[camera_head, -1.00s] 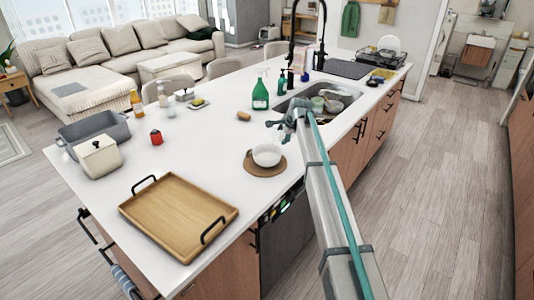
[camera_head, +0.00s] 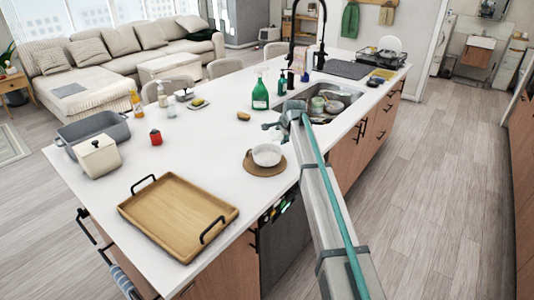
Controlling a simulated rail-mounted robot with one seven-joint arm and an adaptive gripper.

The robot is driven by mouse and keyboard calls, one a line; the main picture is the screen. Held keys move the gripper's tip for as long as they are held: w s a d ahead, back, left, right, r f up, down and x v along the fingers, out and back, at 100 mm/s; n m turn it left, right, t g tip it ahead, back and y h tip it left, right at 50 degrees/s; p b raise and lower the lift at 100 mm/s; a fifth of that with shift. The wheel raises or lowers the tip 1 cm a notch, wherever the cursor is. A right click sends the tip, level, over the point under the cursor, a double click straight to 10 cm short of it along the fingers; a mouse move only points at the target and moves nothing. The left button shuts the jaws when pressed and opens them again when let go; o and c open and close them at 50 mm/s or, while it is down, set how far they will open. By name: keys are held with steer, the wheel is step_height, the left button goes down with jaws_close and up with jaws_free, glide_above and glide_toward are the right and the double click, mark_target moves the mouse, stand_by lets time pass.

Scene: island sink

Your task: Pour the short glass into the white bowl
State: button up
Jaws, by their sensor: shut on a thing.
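The white bowl (camera_head: 267,155) stands upright on a round brown mat (camera_head: 264,169) near the island's front edge. Its visible inside looks empty. My gripper (camera_head: 273,127) is above and slightly right of the bowl in the picture, apart from it, between the bowl and the sink. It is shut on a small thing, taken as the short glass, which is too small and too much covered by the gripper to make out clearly. Its contents and tilt cannot be told.
A wooden tray (camera_head: 160,219) with black handles lies at front left. A green spray bottle (camera_head: 260,95) and a brown sponge-like item (camera_head: 243,116) are behind the bowl. The sink (camera_head: 335,98) holds dishes. The white counter left of the bowl is clear.

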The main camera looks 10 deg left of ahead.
steer(key=shift+s+a+f+t+h+b, duration=0.3)
steer(key=shift+s+a+h+b, duration=0.1)
steer(key=shift+a+b, duration=0.15)
steer(key=shift+s+a+r+n+t+h+b, duration=0.1)
steer(key=shift+r+n+t+h+b, duration=0.1)
steer(key=shift+n+t+h+b, duration=0.35)
